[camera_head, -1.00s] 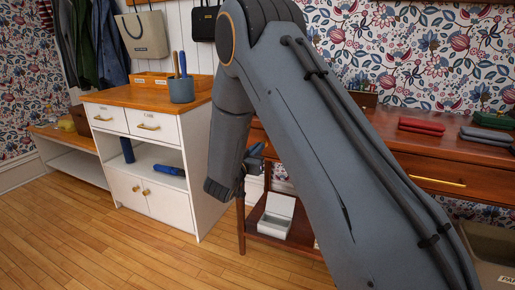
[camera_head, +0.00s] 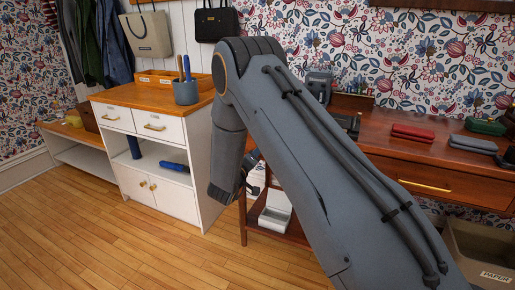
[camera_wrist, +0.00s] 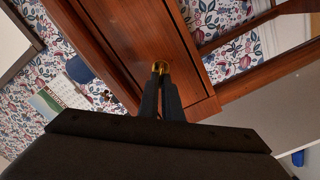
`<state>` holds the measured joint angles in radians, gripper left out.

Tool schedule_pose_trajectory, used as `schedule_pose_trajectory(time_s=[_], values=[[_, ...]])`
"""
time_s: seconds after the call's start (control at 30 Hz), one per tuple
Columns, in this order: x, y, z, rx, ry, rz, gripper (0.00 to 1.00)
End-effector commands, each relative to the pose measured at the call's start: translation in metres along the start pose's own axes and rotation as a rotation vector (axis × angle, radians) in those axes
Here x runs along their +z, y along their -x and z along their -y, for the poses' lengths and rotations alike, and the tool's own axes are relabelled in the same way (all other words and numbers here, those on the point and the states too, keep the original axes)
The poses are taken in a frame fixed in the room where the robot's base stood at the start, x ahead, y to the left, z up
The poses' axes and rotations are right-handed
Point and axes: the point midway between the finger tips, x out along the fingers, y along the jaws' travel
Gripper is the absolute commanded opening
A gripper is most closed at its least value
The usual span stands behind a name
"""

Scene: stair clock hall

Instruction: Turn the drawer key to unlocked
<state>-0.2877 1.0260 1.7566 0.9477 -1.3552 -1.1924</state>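In the wrist view a small brass piece (camera_wrist: 161,66), which looks like the drawer key at its lock, sits on a reddish-brown wooden front (camera_wrist: 115,38). My gripper (camera_wrist: 160,72) has its two dark fingers close together with a thin gap between them, and the tips are at the brass piece. They look shut on it, though the tips hide most of it and its turn angle cannot be read. In the head view my arm hides the key, and my gripper's fingertips do not show clearly.
A white cabinet (camera_head: 179,186) with a pen cup (camera_head: 186,92) stands left of my arm. A wooden desk (camera_head: 470,179) with a red case (camera_head: 413,132) stands at the right, above a paper bin (camera_head: 494,277). The floor (camera_head: 110,240) at the front left is clear.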

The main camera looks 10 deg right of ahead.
Motion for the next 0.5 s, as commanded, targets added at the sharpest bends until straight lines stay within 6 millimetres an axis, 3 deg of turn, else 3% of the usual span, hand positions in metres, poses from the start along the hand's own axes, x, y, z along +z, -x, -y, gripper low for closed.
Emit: schedule_pose_trajectory(time_s=[0.5], values=[[-0.0013, 0.0005, 0.0038, -0.002, 0.430, -0.004, 0.00]])
